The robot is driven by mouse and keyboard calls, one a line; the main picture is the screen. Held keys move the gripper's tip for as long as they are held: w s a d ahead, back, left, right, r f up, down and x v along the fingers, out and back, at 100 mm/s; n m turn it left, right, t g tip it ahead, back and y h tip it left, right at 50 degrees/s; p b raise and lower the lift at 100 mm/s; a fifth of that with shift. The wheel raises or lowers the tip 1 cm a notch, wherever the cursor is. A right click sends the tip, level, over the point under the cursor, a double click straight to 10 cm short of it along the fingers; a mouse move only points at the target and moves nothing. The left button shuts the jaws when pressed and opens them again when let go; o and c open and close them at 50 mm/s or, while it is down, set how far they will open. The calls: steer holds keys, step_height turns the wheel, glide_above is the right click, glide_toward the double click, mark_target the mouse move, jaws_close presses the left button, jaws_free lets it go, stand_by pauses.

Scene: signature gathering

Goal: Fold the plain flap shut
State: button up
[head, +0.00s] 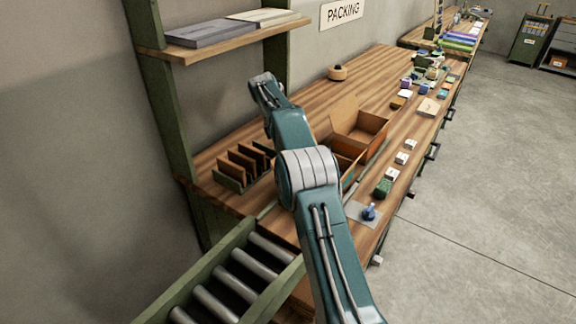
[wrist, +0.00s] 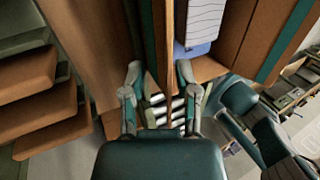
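An open brown box stands on the workbench, partly behind my arm in the head view, with its right wall (head: 376,146) showing. A plain brown flap (head: 343,112) stands up at its back left. A teal stripe shows low on the box's near side. In the wrist view, my gripper (wrist: 160,82) has its two fingers apart, with an upright brown panel edge (wrist: 166,45) between or just beyond them. I cannot tell whether they touch it or which panel it is. White lined paper (wrist: 205,20) and a blue item lie to its right. My fingers are hidden in the head view.
A brown slotted rack (head: 243,163) stands left of the box. A roller conveyor (head: 240,275) is at the near left. A shelf (head: 225,43) hangs above. The bench behind the box is mostly clear.

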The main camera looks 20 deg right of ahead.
steer(key=shift+s+d+f, duration=0.25)
steer(key=shift+d+f, duration=0.4)
steer(key=shift+f, duration=0.05)
steer(key=shift+d+f, duration=0.15)
steer(key=shift+d, duration=0.55)
steer(key=c, duration=0.4)
steer(key=shift+a, duration=0.25)
jaws_close()
steer(key=shift+a, duration=0.35)
steer(key=shift+d, duration=0.2)
